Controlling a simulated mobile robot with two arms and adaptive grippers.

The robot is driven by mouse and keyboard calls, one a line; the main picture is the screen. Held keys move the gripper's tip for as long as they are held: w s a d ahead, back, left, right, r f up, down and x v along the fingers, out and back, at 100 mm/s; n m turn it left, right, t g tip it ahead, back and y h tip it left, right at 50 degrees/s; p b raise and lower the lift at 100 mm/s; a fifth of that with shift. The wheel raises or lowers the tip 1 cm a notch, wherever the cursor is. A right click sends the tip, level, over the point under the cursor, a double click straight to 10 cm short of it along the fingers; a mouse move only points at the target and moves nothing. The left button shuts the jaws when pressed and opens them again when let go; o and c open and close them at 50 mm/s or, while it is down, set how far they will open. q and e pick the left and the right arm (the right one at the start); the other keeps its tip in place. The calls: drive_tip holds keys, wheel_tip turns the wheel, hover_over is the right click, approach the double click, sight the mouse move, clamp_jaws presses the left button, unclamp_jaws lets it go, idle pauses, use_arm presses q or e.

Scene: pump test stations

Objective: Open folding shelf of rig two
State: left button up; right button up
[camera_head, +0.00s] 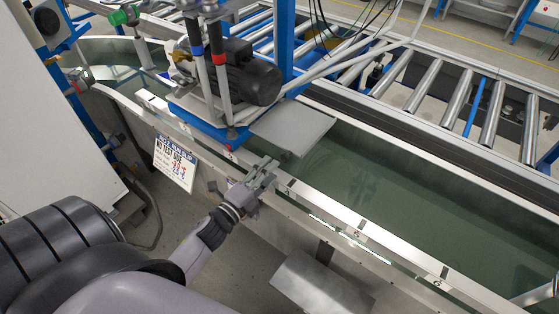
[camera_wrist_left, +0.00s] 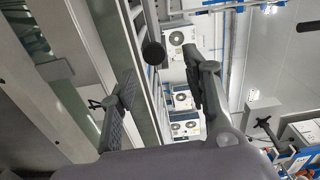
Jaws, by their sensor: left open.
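My left gripper (camera_head: 264,172) is open at the tank's near rim, just in front of a flat grey plate (camera_head: 292,127). This plate lies level over the water beside the pump. A second metal plate (camera_head: 322,283) sits low outside the tank wall, under a dark bracket. I cannot tell which plate is the folding shelf of rig two. In the left wrist view the two dark fingers (camera_wrist_left: 163,92) stand apart with nothing clearly between them. A dark round knob (camera_wrist_left: 153,52) shows beyond them; I cannot tell what it belongs to. My right gripper is out of view.
The long water tank (camera_head: 340,222) runs diagonally across the view. A black pump (camera_head: 245,78) stands on a blue base with upright pipes. A printed sign (camera_head: 174,164) hangs outside the tank. A roller conveyor (camera_head: 425,86) lies behind. Open floor shows below the tank wall.

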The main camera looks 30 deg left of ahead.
use_arm(q)
drive_tip(key=s, duration=0.3)
drive_tip(key=shift+s+a, duration=0.15)
drive_tip(key=shift+s, duration=0.25)
drive_tip(key=s+d+f+n+g+y+p, duration=0.15)
drive_tip(key=s+f+n+g, duration=0.3)
drive_tip(key=f, duration=0.95)
drive_tip(key=s+d+f+n+g, duration=0.2)
drive_tip(key=s+f+n+g, duration=0.25)
drive_tip(key=f, duration=0.95)
drive_tip(key=s+d+f+n+g, duration=0.1)
drive_tip(key=s+f+n+g, duration=0.1)
drive_tip(key=s+f, duration=0.3)
drive_tip(key=s+d+f+n+g+p, duration=0.1)
drive_tip(key=s+f, duration=0.4)
drive_tip(key=s, duration=0.7)
drive_tip(key=s+d+f+n+g, duration=0.2)
drive_tip(key=s+f+n+g, duration=0.2)
drive_tip(key=s, duration=0.5)
drive_tip(key=shift+s+d+f+g+p, duration=0.15)
drive_tip(key=shift+s+f+g+p, duration=0.2)
drive_tip(key=shift+f+g, duration=0.15)
drive_tip(key=shift+c, duration=0.3)
